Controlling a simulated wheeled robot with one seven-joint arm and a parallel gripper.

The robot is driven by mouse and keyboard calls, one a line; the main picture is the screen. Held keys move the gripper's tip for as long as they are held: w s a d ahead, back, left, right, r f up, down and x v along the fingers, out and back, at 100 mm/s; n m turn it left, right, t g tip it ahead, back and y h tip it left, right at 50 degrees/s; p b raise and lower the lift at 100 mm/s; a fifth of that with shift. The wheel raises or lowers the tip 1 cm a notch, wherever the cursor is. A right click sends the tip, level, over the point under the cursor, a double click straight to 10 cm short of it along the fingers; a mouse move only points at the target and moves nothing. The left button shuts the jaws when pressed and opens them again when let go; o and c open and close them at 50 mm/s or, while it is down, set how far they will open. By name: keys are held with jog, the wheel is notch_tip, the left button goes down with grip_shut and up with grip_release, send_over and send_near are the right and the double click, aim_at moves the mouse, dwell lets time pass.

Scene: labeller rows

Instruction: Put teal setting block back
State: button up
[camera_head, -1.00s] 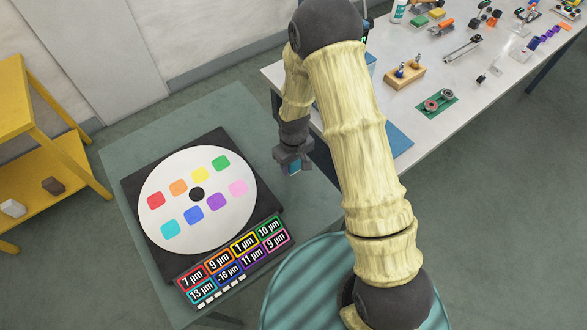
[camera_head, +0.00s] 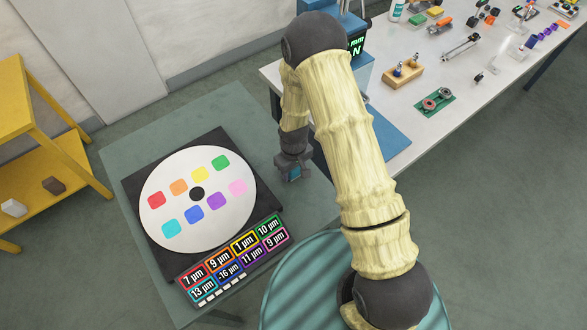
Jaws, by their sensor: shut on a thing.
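My gripper (camera_head: 294,175) is shut on the teal setting block (camera_head: 294,173), which shows as a small teal patch between the fingers. It is held above the grey-green table, to the right of the white disc. The white disc (camera_head: 210,233) lies on a dark base (camera_head: 135,180) and bears several coloured patches, among them a teal one (camera_head: 170,229) at its lower left. A label panel (camera_head: 236,262) along the base's front edge shows coloured readings, including a teal-framed 13 µm.
The grey-green table (camera_head: 140,140) has clear room around the dark base. A white bench (camera_head: 440,75) at right holds several tools, a blue device (camera_head: 362,70) and a blue mat (camera_head: 390,138). A yellow shelf (camera_head: 60,180) stands at left. A teal round top (camera_head: 300,290) is in front.

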jog(key=o, duration=0.9)
jog(key=shift+f, duration=0.1)
jog(key=shift+r+b, duration=1.65)
jog(key=shift+r, duration=4.5)
jog(key=s+d+r+m+t, duration=0.1)
jog(key=s+d+r+m, duration=0.1)
jog(key=s+d+r, duration=0.2)
jog(key=s+d+r+m, duration=0.2)
jog(key=s+d+r, duration=0.2)
jog(key=s+d+r+m+t, duration=0.1)
jog(key=s+d+r+m, duration=0.1)
jog(key=s+d+r, duration=0.2)
jog(key=shift+d+r+m+t, duration=0.1)
jog(key=shift+d+m+t, duration=0.25)
jog(key=shift+d, duration=0.25)
